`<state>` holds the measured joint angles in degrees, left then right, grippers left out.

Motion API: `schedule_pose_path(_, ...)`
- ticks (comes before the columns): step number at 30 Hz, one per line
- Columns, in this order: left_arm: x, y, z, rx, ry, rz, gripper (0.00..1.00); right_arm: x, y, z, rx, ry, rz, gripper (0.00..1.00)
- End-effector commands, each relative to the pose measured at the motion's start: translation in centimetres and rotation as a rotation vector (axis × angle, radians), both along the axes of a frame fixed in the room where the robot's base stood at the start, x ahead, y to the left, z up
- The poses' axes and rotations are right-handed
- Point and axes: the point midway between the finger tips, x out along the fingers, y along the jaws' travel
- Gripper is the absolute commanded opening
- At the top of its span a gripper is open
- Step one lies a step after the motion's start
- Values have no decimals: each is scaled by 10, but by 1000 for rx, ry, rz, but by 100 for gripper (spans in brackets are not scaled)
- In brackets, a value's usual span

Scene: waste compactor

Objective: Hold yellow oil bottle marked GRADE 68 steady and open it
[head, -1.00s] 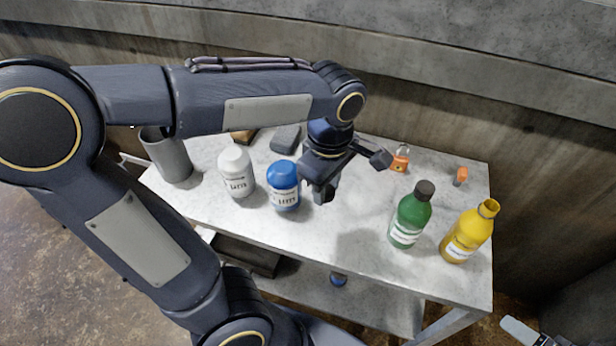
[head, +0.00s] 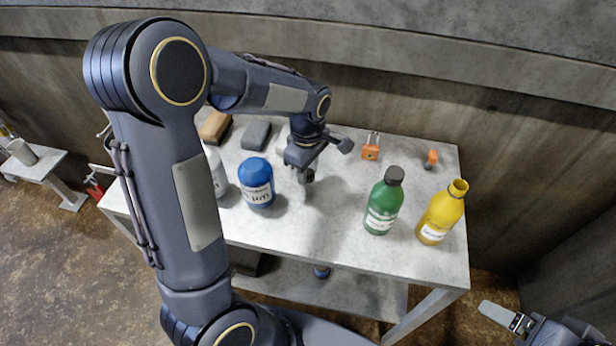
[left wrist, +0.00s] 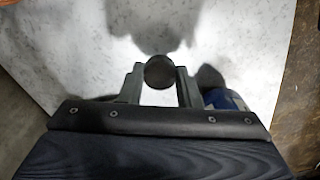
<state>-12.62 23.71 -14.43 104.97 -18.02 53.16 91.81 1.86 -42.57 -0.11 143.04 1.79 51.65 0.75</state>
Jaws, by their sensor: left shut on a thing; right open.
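The yellow oil bottle (head: 441,213) stands upright at the right end of the table. Its neck is open, with no cap on it; its label is too small to read. My left gripper (head: 304,174) is over the middle of the table, well left of the bottle. It is shut on a small dark round cap (left wrist: 160,72), seen between the fingers in the left wrist view. My right gripper (head: 507,318) is at the lower right, off the table's front right corner, open and apart from the bottle.
A green bottle (head: 384,202) with a dark cap stands left of the yellow one. A blue container (head: 256,183) and a partly hidden white container (head: 216,172) stand farther left. An orange padlock (head: 371,147) and small orange item (head: 431,159) lie behind. The table's front middle is clear.

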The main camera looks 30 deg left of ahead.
Motion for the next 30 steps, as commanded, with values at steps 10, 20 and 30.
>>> schedule_pose_path(10,5,1,-37,-1,2,1,3,0,0,-3,0,0,0,86)
schedule_pose_path(20,5,1,-41,-1,0,1,3,0,0,-6,0,0,0,86)
schedule_pose_path(30,5,1,-41,-1,0,1,52,0,0,-5,0,0,0,86)
